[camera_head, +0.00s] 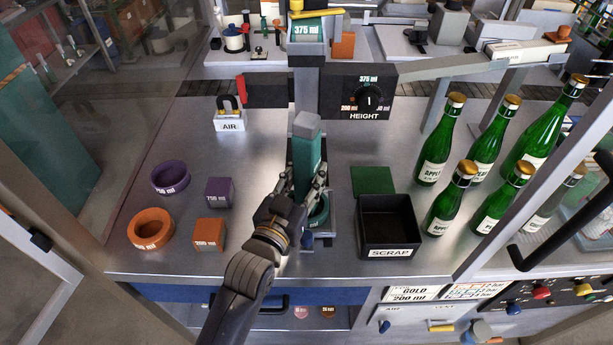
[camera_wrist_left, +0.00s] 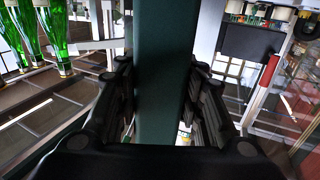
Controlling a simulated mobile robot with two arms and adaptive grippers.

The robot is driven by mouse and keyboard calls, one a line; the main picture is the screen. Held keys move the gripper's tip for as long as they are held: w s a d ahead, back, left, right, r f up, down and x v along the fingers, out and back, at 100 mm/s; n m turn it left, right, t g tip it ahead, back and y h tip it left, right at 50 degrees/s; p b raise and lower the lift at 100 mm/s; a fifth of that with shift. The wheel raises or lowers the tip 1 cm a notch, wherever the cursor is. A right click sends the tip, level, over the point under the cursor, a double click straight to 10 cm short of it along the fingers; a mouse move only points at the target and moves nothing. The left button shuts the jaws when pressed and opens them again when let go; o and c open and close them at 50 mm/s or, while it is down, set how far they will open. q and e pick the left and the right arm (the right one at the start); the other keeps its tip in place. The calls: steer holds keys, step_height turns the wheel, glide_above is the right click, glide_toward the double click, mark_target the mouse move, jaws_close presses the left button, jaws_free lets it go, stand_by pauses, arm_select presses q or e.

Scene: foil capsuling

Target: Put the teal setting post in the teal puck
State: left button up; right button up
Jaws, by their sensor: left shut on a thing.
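The teal setting post (camera_head: 306,160) stands upright between the fingers of my left gripper (camera_head: 304,188). The gripper is shut on it, and the post also fills the middle of the left wrist view (camera_wrist_left: 164,75) between both fingers (camera_wrist_left: 164,100). The teal puck (camera_head: 319,214) is a ring just below and slightly right of the gripper, partly hidden by it. The post's lower end is hidden behind my gripper, so I cannot tell whether it is inside the puck or above it. My right gripper is not in view.
A purple ring (camera_head: 170,178) and block (camera_head: 219,192), and an orange ring (camera_head: 151,229) and block (camera_head: 208,234), lie to the left. A black scrap bin (camera_head: 389,252) and a green pad (camera_head: 372,180) are on the right. Several green bottles (camera_head: 440,152) stand beyond.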

arm_select(q)
steer(key=shift+f, duration=0.1)
steer(key=o, duration=1.3)
steer(key=shift+c, duration=0.2)
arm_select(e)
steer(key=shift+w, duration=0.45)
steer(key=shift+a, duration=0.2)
arm_select(q)
steer(key=shift+r, duration=0.25)
steer(key=b+v, duration=0.3)
steer(key=v, duration=0.9)
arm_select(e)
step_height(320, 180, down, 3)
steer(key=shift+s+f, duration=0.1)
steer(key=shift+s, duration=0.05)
arm_select(q)
steer(key=shift+f, duration=0.1)
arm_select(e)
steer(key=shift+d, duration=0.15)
